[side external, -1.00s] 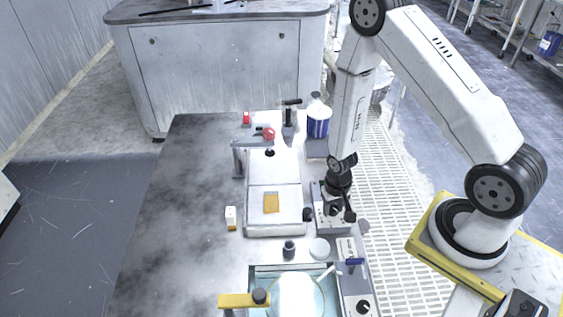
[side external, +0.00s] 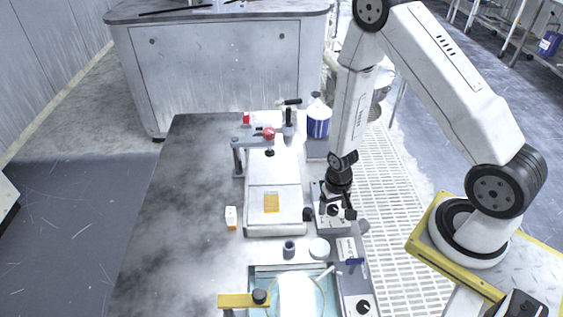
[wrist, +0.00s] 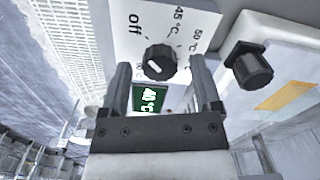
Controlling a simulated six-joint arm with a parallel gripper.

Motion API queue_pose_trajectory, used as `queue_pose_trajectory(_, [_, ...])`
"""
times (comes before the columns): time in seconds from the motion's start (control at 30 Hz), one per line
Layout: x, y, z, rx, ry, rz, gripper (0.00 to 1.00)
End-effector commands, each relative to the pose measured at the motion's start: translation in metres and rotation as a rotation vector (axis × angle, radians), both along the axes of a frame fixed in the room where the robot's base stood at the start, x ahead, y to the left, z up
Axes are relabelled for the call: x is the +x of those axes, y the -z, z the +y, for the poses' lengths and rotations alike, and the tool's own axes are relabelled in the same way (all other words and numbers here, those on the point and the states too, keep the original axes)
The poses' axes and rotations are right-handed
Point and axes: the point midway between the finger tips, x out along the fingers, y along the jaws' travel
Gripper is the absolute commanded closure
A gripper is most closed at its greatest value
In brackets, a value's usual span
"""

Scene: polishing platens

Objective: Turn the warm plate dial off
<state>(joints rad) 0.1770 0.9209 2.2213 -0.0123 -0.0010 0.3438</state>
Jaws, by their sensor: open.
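The warm plate dial is a round black knob (wrist: 160,61) with a white mark, on a white panel (wrist: 115,20) printed "off", "45 °C" and "50 °C". In the wrist view it sits between my two fingertips, with a gap on both sides. I cannot tell for sure which label the mark points at. A green display (wrist: 148,98) below the knob shows a number in °C. My gripper (wrist: 159,66) is open and empty. In the side view my gripper (side external: 338,203) is over the control box (side external: 330,227) and partly hides the dial.
A second black knob (wrist: 250,65) sticks out close to my right finger; it is on the white plate (side external: 262,223) with an amber square (side external: 271,202). A blue-labelled bottle (side external: 318,120) stands behind. A water bath (side external: 325,290) is in front.

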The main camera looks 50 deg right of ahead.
Motion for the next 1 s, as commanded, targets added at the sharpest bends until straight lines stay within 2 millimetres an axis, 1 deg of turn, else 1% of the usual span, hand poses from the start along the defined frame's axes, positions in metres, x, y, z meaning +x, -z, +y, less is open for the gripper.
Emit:
queue_pose_trajectory(0.6, [0.001, -0.056, 0.0, 0.0, -0.001, -0.002, 0.19])
queue_pose_trajectory(0.8, [0.0, -0.067, 0.0, 0.0, -0.001, 0.0, 0.19])
queue_pose_trajectory(1.0, [0.0, -0.07, 0.0, 0.0, -0.001, 0.0, 0.19])
